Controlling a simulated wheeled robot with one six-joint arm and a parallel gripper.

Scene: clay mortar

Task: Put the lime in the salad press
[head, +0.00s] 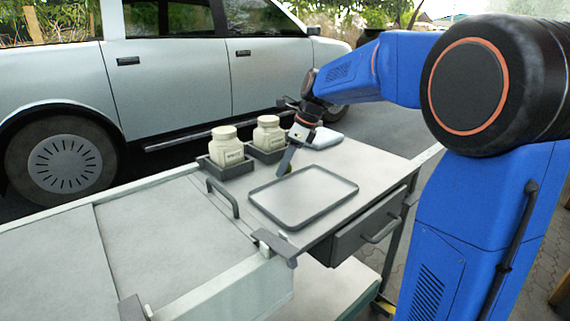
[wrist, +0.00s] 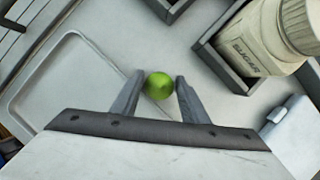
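A small round green lime (wrist: 159,86) lies between the two fingertips of my gripper (wrist: 159,80) in the wrist view. The fingers are apart, one on each side, with a narrow gap showing beside the lime. In the head view my gripper (head: 286,162) points down over the cart top, and a bit of the lime (head: 288,170) shows beside a finger. I cannot make out a salad press in either view.
A grey tray (head: 259,194) lies close by on the cart top. Two labelled jars (head: 226,146) (head: 268,133) stand in dark holders behind; one reads SUGAR (wrist: 272,30) in the wrist view. A handle (head: 222,198) stands left of the tray. A pale counter (head: 165,235) lies clear at left.

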